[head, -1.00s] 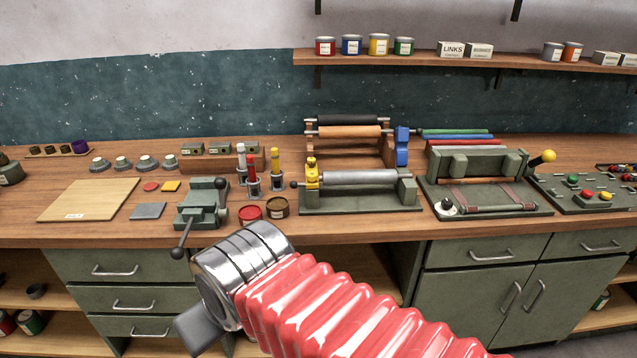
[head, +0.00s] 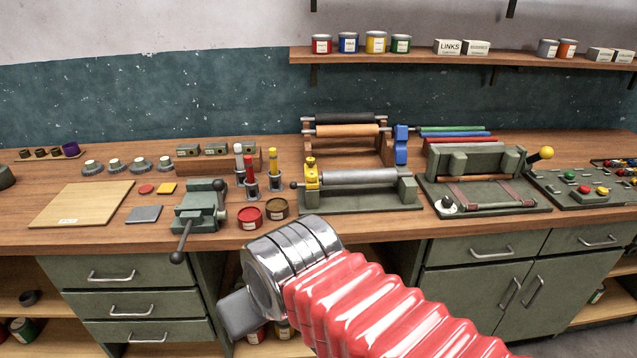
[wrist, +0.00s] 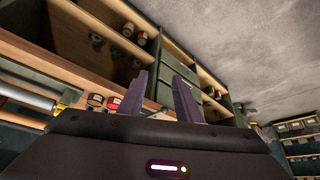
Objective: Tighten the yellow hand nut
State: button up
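The yellow hand nut (head: 310,162) sits on top of a yellow bracket (head: 311,178) at the left end of a green roller stand (head: 360,202) on the bench. The stand carries a grey roller (head: 358,177). Whether the nut is tight or loose cannot be seen. My gripper (head: 236,314) is low in front of the bench, well apart from the nut. In the wrist view its two dark fingers (wrist: 160,97) stand apart with nothing between them. A small yellow part (wrist: 61,109) shows at the left of the wrist view, partly hidden by my gripper body.
Drawers and the bench edge (head: 130,245) lie below.

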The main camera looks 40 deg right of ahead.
jog(key=shift+o, duration=0.5)
jog(key=shift+o, duration=0.6)
jog(key=shift+w+d, duration=0.1)
jog(key=shift+w, duration=0.05)
jog(key=shift+o, duration=0.7)
jog(key=w+d+f+m+t+h, duration=0.1)
jog(key=w+d+t, duration=0.1)
jog(key=w+d, duration=0.4)
jog(key=w, duration=0.2)
jog(key=shift+w+h, duration=0.3)
jog(key=w+d+f+m+t+h, duration=0.1)
jog(key=w+d+f+t+h, duration=0.15)
jog(key=w+d, duration=0.7)
jog(key=d+f+m+t+h, duration=0.2)
jog(key=d+t, duration=0.5)
jog(key=d, duration=0.8)
jog(key=shift+w+f, duration=0.35)
jog(key=shift+w, duration=0.05)
jog(key=shift+d, duration=0.1)
